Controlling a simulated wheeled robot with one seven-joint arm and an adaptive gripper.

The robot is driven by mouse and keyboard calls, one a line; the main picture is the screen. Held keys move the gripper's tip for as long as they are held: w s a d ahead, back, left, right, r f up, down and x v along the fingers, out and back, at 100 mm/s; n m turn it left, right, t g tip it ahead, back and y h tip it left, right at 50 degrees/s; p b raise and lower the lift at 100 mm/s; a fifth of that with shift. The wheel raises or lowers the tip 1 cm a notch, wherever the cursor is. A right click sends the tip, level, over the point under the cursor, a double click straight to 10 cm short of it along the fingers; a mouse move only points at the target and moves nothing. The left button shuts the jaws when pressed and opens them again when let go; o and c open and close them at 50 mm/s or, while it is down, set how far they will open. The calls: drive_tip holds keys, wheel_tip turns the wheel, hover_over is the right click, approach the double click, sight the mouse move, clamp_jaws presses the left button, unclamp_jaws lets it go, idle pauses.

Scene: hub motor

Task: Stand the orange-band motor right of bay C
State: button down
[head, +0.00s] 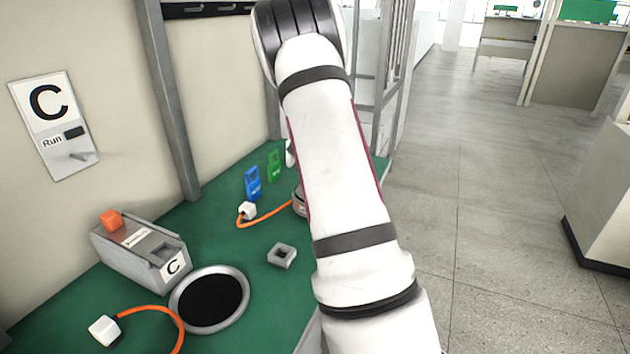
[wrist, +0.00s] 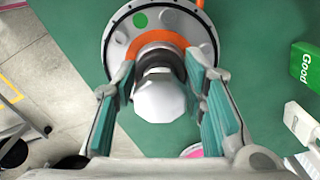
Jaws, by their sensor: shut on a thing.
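The orange-band motor (wrist: 205,30) is a round grey body with an orange ring and a green dot in the wrist view. A dark shaft with a pale faceted end (wrist: 160,98) rises from its middle. My gripper (wrist: 160,80) is shut on this shaft, one teal-padded finger on each side. In the head view my arm hides the gripper and most of the motor; a small edge of the motor (head: 298,203) shows left of the arm. I cannot tell whether it touches the table. Bay C's grey box (head: 128,255), labelled C, stands at the left below the C sign (head: 47,103).
A grey ring with a black centre (head: 209,299) lies right of the box. Orange cables end in white plugs (head: 104,330) (head: 248,210). A small grey square block (head: 282,256), a blue tag (head: 253,183) and a green tag (head: 274,165) stand on the green tabletop (head: 215,240).

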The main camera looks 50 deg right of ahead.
drive_tip(key=shift+f, duration=0.35)
drive_tip(key=c, duration=0.9)
unclamp_jaws()
drive_tip(key=shift+c, duration=0.2)
drive_tip(key=shift+f, duration=0.15)
wheel_tip(320, 180, up, 12)
drive_tip(key=shift+f, duration=0.2)
drive_tip(key=shift+r, duration=0.3)
